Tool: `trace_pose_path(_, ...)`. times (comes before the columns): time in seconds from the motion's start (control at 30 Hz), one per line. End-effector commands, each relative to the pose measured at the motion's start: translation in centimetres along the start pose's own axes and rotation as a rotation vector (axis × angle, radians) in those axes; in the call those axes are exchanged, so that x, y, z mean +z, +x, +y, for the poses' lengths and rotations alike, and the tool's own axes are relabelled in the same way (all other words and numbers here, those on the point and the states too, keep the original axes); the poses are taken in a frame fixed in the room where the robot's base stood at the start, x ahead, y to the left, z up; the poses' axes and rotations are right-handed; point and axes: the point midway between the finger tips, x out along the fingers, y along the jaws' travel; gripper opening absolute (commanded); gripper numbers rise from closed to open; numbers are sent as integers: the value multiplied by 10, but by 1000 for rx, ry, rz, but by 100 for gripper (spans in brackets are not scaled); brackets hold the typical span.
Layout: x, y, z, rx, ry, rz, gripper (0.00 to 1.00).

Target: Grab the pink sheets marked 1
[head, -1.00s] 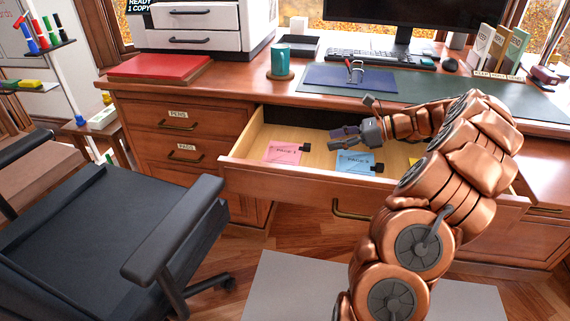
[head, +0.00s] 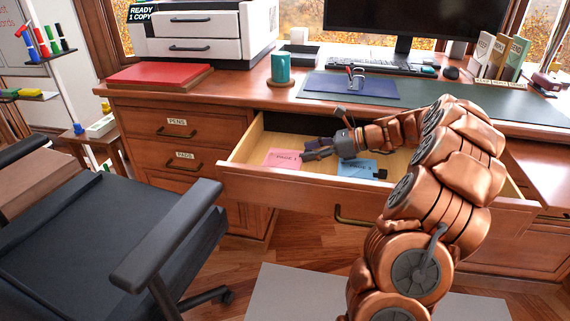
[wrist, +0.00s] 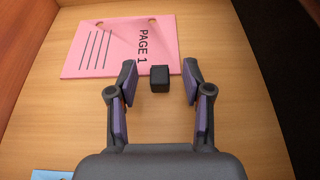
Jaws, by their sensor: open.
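The pink sheets (head: 283,158), printed "PAGE 1", lie flat in the open drawer (head: 270,176), toward its left side. They also show in the wrist view (wrist: 110,50), with a small black block-like clip (wrist: 160,78) at their near edge. My gripper (head: 312,152) is inside the drawer at the right end of the pink sheets. In the wrist view my gripper (wrist: 160,82) is open, its two fingers on either side of the black clip, with gaps on both sides. Contact with the sheets cannot be told.
The drawer's front panel (head: 300,188) and side walls surround the sheets. A black chair (head: 110,220) stands at the left front.

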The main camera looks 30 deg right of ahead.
Motion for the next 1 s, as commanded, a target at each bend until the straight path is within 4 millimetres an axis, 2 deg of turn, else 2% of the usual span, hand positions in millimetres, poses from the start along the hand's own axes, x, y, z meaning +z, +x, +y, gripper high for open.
trace_pose_path(0.07,0,0,0,0,0,0,45)
trace_pose_path(0.5,0,0,0,0,0,1,0)
trace_pose_path(0.8,1,-1,0,0,0,1,0)
trace_pose_path(1.0,24,-10,0,-2,-2,1,0)
